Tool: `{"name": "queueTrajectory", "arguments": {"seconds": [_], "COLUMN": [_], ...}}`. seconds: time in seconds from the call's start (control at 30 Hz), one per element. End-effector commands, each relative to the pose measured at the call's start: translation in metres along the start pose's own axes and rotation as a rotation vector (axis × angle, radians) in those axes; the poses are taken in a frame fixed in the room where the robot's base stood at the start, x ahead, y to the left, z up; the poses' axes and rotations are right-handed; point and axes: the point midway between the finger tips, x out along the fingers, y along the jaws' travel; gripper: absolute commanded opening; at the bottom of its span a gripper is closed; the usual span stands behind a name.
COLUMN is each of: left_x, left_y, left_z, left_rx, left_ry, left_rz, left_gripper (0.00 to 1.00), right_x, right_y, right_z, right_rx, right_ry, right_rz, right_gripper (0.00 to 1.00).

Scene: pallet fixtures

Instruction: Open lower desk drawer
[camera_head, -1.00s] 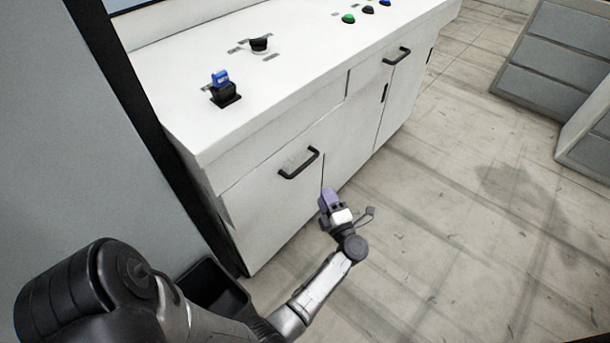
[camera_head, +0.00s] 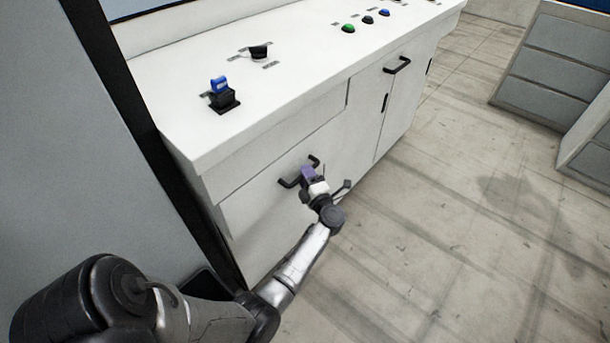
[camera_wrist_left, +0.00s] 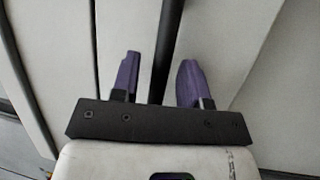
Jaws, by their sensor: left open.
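The white desk (camera_head: 200,135) has a large lower drawer front (camera_head: 252,215) at its near left, lying flush with the desk front. Its black bar handle (camera_head: 287,183) is partly hidden behind my left gripper (camera_head: 308,172). The gripper's purple fingers are open at the handle. In the left wrist view a dark bar, seemingly the handle (camera_wrist_left: 173,25), runs between the two spread fingers of the gripper (camera_wrist_left: 160,75). I cannot tell whether either finger touches it. My right gripper is not in view.
The desk top carries a blue-topped switch (camera_head: 219,92), a black knob (camera_head: 259,51) and several push buttons. Another black handle (camera_head: 397,65) is on the desk's farther front. A grey wall panel (camera_head: 60,150) stands left. The floor (camera_head: 450,220) at right is clear; grey drawer units (camera_head: 555,65) stand beyond.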

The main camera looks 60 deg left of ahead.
Motion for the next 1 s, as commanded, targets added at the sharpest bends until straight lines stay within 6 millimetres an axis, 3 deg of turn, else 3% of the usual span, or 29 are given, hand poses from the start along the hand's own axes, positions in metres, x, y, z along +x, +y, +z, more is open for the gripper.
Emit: {"name": "queueTrajectory", "arguments": {"seconds": [0.47, 0.87, 1.0], "left_x": [0.0074, 0.0071, 0.007], "left_y": [0.0003, 0.0001, 0.0001], "left_z": [0.0001, 0.0001, 0.0001], "left_rx": [0.0, 0.0, 0.0], "left_ry": [0.0, -0.001, -0.001], "left_rz": [0.0, 0.0, 0.0], "left_gripper": [0.4, 0.02, 0.0], "right_x": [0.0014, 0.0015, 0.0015], "right_y": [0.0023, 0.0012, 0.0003], "right_z": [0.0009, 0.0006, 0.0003], "right_rx": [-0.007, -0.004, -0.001], "right_ry": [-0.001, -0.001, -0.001], "right_rz": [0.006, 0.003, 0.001], "right_gripper": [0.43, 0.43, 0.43]}}
